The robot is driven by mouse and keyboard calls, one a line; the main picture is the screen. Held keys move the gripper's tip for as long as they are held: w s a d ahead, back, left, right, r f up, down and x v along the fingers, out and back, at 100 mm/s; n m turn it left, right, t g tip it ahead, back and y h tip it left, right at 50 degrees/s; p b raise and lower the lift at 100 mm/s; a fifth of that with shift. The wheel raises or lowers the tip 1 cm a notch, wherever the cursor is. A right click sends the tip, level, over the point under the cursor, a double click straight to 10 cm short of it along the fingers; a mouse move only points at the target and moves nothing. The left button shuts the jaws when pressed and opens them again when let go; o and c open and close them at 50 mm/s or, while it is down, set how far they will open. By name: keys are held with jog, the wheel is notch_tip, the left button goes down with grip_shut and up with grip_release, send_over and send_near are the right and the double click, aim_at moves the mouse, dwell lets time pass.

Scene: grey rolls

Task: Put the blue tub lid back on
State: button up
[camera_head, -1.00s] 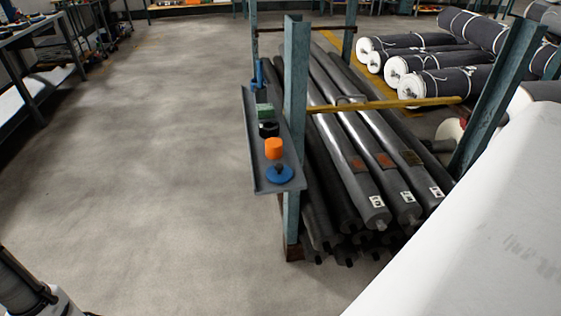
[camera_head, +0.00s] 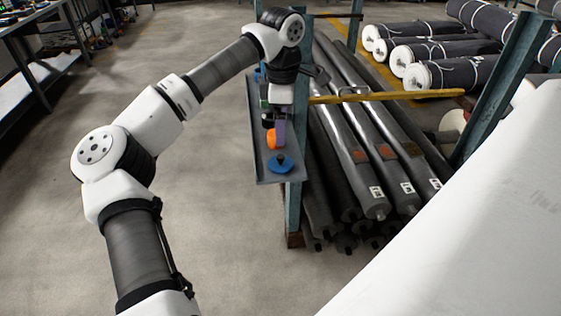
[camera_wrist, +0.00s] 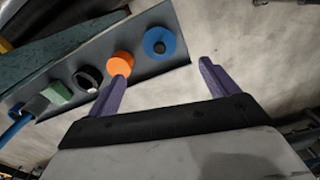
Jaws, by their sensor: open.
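The blue lid (camera_head: 280,168) is a flat round disc with a dark knob, lying at the near end of a narrow grey shelf. It also shows in the wrist view (camera_wrist: 153,36), beyond the space between my fingers. An orange cylinder (camera_head: 272,139) stands beside it and is partly hidden by my gripper in the head view; the wrist view shows its round top (camera_wrist: 119,62). I cannot tell which object is the lid's tub. My gripper (camera_head: 281,143) has purple fingers and is above the shelf; in the wrist view (camera_wrist: 163,72) the fingers are apart with nothing between them.
A black round object (camera_wrist: 86,79), a green block (camera_wrist: 57,93) and a blue item (camera_wrist: 14,112) line the shelf (camera_head: 262,178).

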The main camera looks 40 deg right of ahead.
aim_at(282, 156)
notch_tip(282, 156, down, 11)
jog(key=shift+s+d+f+p, duration=0.1)
jog(key=shift+d+f+p, duration=0.1)
jog(key=shift+p, duration=0.7)
jog(key=c, duration=1.1)
jog(key=shift+r, duration=0.15)
